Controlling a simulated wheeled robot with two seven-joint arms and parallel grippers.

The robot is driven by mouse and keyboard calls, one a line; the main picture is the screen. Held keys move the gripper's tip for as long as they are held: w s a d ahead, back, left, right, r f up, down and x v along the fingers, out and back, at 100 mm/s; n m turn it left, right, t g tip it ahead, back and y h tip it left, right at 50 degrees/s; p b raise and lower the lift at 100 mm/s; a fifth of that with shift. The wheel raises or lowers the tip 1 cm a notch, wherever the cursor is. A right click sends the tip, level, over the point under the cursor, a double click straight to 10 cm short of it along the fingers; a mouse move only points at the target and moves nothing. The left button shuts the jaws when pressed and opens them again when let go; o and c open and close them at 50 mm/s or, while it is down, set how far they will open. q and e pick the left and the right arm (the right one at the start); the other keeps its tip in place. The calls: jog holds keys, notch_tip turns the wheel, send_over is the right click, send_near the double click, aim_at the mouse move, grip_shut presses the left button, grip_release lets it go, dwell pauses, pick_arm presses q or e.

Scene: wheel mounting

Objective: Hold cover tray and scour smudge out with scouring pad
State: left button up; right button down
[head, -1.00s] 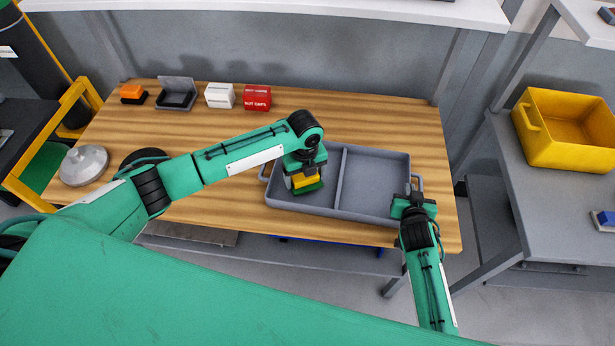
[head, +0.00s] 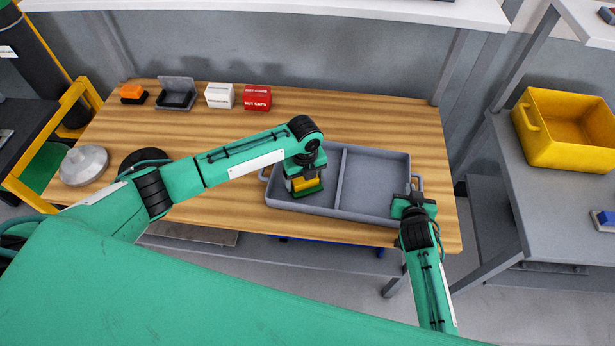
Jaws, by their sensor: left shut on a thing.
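The grey cover tray (head: 375,184) lies on the wooden table, with a divider splitting it into a left and a right compartment. My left gripper (head: 304,178) points down into the left compartment and is shut on the scouring pad (head: 306,187), which is yellow with a green underside. The pad is low in the compartment, seemingly at its floor. No smudge shows; the pad and gripper hide part of the floor there. My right gripper (head: 413,198) is at the handle on the tray's right end; its fingers are too small and covered to tell open from shut.
The wooden table (head: 390,125) is clear behind the tray. A red box (head: 257,98), a white box (head: 219,95), a dark open case (head: 176,93) and an orange-topped block (head: 132,93) stand along the back left. A yellow bin (head: 566,130) sits on the grey bench at right.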

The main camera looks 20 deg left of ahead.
pick_arm(q)
jog(key=shift+f, duration=0.55)
jog(key=shift+w+a+r, duration=0.1)
jog(key=shift+w+r, duration=0.05)
jog(key=shift+w, duration=1.55)
jog(key=shift+w+a, duration=0.15)
jog(key=shift+w, duration=1.9)
jog(key=shift+s+f, duration=0.2)
jog(key=shift+s, duration=0.9)
jog(key=shift+s+f, duration=0.15)
jog(key=shift+s, duration=0.95)
jog(key=shift+s+d, duration=0.15)
jog(key=shift+s, duration=0.75)
jog(key=shift+s+d, duration=0.1)
jog(key=shift+s, duration=0.75)
jog(key=shift+w+r, duration=0.2)
jog(key=shift+r, duration=3.5)
